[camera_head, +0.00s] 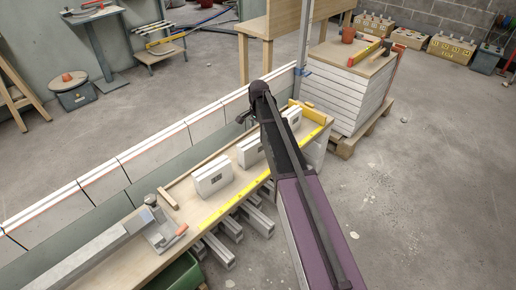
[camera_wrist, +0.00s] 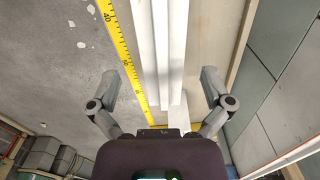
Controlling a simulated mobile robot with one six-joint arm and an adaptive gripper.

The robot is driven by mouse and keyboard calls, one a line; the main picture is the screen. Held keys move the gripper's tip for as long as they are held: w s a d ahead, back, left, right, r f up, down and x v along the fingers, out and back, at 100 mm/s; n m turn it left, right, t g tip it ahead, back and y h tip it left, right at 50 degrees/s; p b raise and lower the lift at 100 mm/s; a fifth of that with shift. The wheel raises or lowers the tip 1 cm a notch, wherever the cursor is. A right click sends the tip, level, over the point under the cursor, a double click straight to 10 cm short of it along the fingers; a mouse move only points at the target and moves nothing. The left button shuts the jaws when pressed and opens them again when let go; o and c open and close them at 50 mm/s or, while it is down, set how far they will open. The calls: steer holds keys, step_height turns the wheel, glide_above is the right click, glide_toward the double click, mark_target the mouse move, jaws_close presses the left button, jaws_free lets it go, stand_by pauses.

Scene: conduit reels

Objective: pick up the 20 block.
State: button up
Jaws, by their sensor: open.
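Several white blocks stand in a row on the wooden bench: a near one (camera_head: 212,178), a middle one (camera_head: 248,151) partly behind my arm, and a far one (camera_head: 292,117). Each seems to have a small dark label, too small to read, so I cannot tell which is the 20 block. In the wrist view my gripper (camera_wrist: 160,75) is open, its fingers spread wide on either side of white block surfaces (camera_wrist: 163,45). I see no finger touching them. My gripper's lower part hides what lies nearest it.
A yellow ruler (camera_head: 232,184) runs along the bench's front edge; it also shows in the wrist view (camera_wrist: 122,50). A metal clamp-like fixture (camera_head: 160,228) sits on the near end. Grey conduits (camera_head: 218,250) stick out below. A stacked pallet (camera_head: 345,88) stands behind right.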

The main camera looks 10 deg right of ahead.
mark_target(258, 136)
steer(key=shift+f+b, duration=2.6)
steer(key=c, duration=1.3)
